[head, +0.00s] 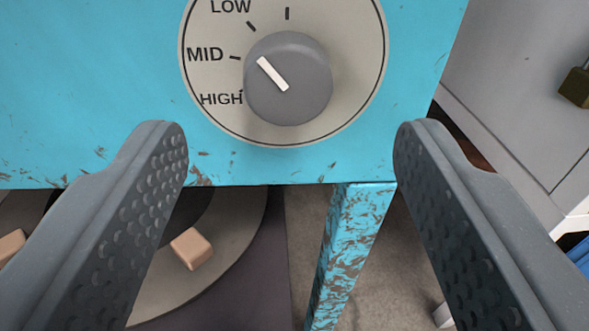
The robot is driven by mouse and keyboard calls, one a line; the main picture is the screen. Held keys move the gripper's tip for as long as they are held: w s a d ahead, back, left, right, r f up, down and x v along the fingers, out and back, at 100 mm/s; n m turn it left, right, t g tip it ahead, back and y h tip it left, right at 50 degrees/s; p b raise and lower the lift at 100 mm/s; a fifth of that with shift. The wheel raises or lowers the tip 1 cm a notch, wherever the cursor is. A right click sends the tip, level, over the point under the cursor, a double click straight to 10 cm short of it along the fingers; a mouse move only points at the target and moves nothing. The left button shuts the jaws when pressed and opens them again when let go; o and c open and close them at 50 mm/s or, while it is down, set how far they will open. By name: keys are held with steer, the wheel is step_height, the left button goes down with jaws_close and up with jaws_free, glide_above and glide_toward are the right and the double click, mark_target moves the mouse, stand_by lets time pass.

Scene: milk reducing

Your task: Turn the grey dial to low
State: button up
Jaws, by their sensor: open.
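The grey dial (312,82) is a round knob on a pale round plate (355,45) on the blue panel. The plate reads LOW, MID and HIGH down its left side, with an unlabelled tick at the top. The white pointer bar (273,74) slants up and left, roughly between the MID and LOW ticks; its exact setting is hard to tell from this angle. My gripper (292,132) is open and empty. Its two fingers are wide apart, left and right of the dial and lower in the picture, and do not appear to touch it.
A blue, worn leg (350,250) stands below the panel. At lower left is a round grey surface (235,255) with a small tan block (192,248) on it. A grey cabinet (525,80) with a dark padlock (577,87) is at right.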

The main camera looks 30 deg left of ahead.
steer(key=p+v, duration=0.1)
steer(key=v, duration=0.7)
steer(key=shift+s, duration=0.15)
steer(key=shift+d, duration=0.1)
